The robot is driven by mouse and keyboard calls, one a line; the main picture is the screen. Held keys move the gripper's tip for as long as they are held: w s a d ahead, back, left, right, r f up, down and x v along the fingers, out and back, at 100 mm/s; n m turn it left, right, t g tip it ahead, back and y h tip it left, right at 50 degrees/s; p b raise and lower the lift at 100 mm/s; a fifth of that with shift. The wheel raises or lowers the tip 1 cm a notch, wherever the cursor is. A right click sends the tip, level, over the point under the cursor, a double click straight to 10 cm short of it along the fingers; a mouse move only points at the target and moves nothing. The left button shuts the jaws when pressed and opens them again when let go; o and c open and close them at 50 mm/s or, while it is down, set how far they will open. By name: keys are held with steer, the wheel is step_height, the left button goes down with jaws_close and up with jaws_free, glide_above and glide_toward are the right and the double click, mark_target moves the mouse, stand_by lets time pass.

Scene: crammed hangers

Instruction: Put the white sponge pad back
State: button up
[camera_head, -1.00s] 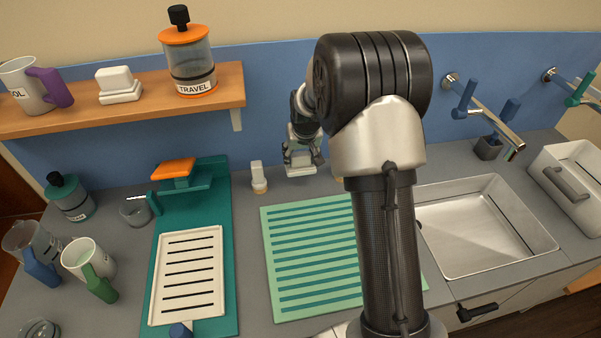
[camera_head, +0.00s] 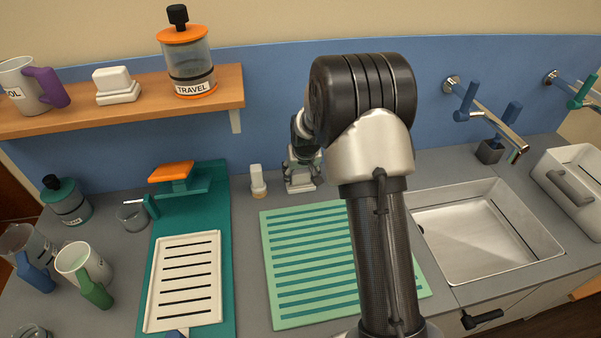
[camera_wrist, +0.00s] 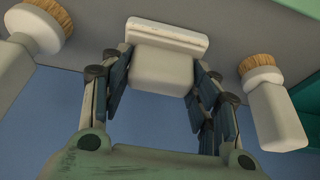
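The white sponge pad (camera_head: 300,187) is a pale block on a wider base at the back of the counter, by the blue wall. In the wrist view the pad (camera_wrist: 165,65) sits between my fingers, its wide base toward the counter. My gripper (camera_head: 302,172) is closed around the block from both sides, with the fingers appearing to touch it. Whether its base touches the counter is unclear. A similar white block on a white base (camera_head: 117,88) stands on the wooden shelf.
A white-handled brush (camera_head: 258,182) stands left of the pad; the wrist view shows brushes on both sides (camera_wrist: 275,110). The striped green mat (camera_head: 300,265) lies in front. A teal stand (camera_head: 215,215), mugs and a jar are left. The sink (camera_head: 480,230) is right.

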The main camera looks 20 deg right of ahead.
steer(key=o, duration=0.3)
steer(key=shift+o, duration=0.2)
steer(key=shift+r, duration=0.15)
steer(key=s+a+f+p+v, duration=0.1)
steer(key=p+v, duration=0.2)
steer(key=v, duration=0.9)
steer(key=s+a+p+v, duration=0.1)
steer(key=s+p+v, duration=0.15)
steer(key=v, duration=1.05)
steer(key=s+a+r, duration=0.2)
steer(key=s+a, duration=0.1)
steer(key=s, duration=0.5)
steer(key=s+a+r+n, duration=0.1)
steer(key=s+a+r, duration=0.1)
steer(key=s, duration=0.6)
steer(key=s+a+r+n, duration=0.1)
steer(key=s+a, duration=0.2)
steer(key=s, duration=0.6)
steer(key=shift+a+r+y, duration=0.3)
steer(key=shift+r+y, duration=0.1)
